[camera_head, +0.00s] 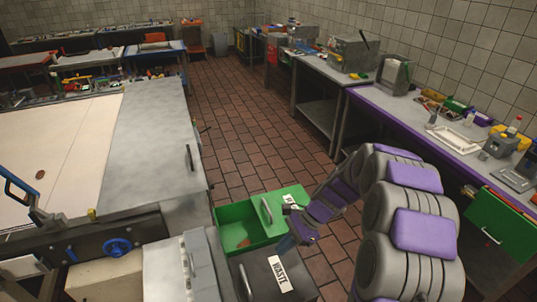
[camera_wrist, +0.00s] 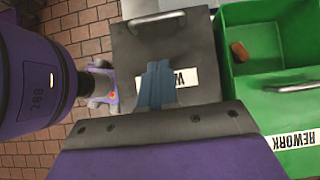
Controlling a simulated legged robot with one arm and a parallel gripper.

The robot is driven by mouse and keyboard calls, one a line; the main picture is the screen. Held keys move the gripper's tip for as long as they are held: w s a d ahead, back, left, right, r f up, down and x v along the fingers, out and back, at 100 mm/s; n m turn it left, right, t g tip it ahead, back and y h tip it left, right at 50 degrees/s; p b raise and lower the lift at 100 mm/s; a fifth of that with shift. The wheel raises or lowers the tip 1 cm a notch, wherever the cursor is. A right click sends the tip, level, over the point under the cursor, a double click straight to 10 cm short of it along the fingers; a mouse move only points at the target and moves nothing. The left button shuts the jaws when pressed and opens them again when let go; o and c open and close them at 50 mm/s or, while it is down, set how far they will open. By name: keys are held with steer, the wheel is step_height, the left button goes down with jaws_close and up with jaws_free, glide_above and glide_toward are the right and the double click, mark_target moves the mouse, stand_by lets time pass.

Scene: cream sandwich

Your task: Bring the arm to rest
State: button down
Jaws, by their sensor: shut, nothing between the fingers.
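My arm, in grey and purple segments, reaches in from the right of the head view. My gripper (camera_head: 287,243) points down near the bins, its blue-grey fingers shut and empty. In the wrist view the gripper (camera_wrist: 157,75) is in front of the dark grey waste bin (camera_wrist: 125,60) and hides part of its white label. The waste bin (camera_head: 262,275) also shows in the head view. The green rework bin (camera_head: 232,222) is open beside it, with a brown piece (camera_head: 243,243) inside. That bin (camera_wrist: 268,100) and piece (camera_wrist: 240,51) also show in the wrist view.
A conveyor with a white belt (camera_head: 50,150) and one brown round piece (camera_head: 40,174) stands at left. A purple-edged counter (camera_head: 425,120) with trays and tools runs along the right, with an open green drawer (camera_head: 500,222) below. Brown tiled floor (camera_head: 250,135) is free between them.

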steer(key=s+r+n+h+b, duration=0.3)
steer(key=s+r+n, duration=0.55)
steer(key=s, duration=0.55)
steer(key=s+d+n+h+b, duration=0.1)
steer(key=s+d+n+h, duration=0.1)
steer(key=s, duration=0.6)
steer(key=s+d+r+n+h+b, duration=0.1)
steer(key=s+d+n, duration=0.3)
steer(key=s, duration=0.5)
steer(key=shift+s+d+r+t+h, duration=0.3)
steer(key=shift+d+h, duration=0.4)
steer(key=shift+d, duration=0.55)
steer(key=shift+a+f, duration=0.1)
steer(key=shift+a, duration=0.2)
steer(key=shift+d, duration=0.1)
